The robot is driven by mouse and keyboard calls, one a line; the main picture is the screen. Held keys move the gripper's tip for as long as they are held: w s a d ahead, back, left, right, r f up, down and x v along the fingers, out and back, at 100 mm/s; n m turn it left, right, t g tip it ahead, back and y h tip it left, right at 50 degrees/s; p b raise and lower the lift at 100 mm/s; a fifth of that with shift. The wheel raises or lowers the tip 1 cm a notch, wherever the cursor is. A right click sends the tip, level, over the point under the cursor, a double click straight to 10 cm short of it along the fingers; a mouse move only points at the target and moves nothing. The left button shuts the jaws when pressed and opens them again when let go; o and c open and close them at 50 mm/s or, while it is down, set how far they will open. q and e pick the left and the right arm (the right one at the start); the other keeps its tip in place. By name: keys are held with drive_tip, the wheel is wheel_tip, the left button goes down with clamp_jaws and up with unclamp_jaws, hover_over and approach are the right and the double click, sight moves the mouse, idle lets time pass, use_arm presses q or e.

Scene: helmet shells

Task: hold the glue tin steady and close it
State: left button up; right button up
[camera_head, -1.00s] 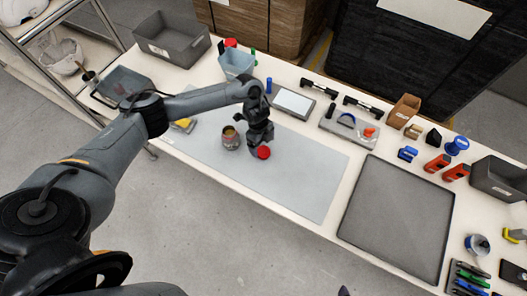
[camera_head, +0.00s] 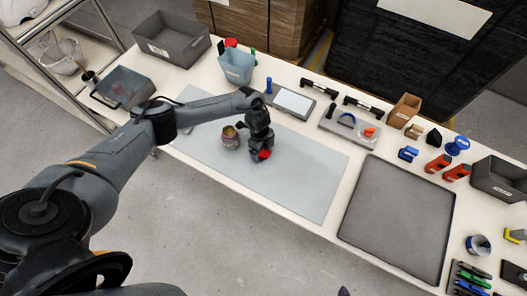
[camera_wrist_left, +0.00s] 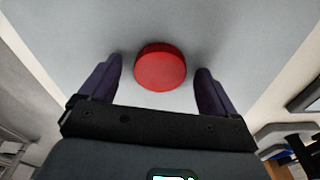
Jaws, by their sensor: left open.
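The glue tin (camera_head: 231,141) stands upright and open on the grey mat (camera_head: 305,180), to the left of my left gripper. The red lid (camera_head: 264,155) lies on the mat to the right of the tin. My left gripper (camera_head: 261,156) is low over the lid and partly hides it. In the left wrist view, the red lid (camera_wrist_left: 160,68) sits between the two spread fingers, with a gap on each side. A small dark tip at the bottom edge of the head view may be part of my right gripper (camera_head: 344,291).
A blue-grey bin (camera_head: 237,66) stands behind the mat. A device with a pale screen (camera_head: 294,102) lies behind it to the right. A large dark tray (camera_head: 398,215) fills the table to the right. The mat right of the lid is clear.

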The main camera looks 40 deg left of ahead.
sight(263, 154)
use_arm(q)
drive_tip(key=shift+c, duration=0.5)
drive_tip(key=c, duration=1)
drive_tip(key=shift+c, duration=0.2)
drive_tip(key=shift+r, duration=0.15)
drive_tip(key=shift+r, duration=0.55)
drive_tip(key=r, duration=0.3)
drive_tip(key=shift+s+d+r+p, duration=0.25)
drive_tip(key=shift+s+d+p, duration=0.1)
drive_tip(key=shift+s+p, duration=0.05)
drive_tip(key=s+d+r+p, duration=0.1)
drive_tip(key=s+d+r, duration=0.5)
drive_tip(key=s, duration=0.2)
drive_tip(key=shift+d+p, duration=0.35)
drive_tip(key=shift+d, duration=0.05)
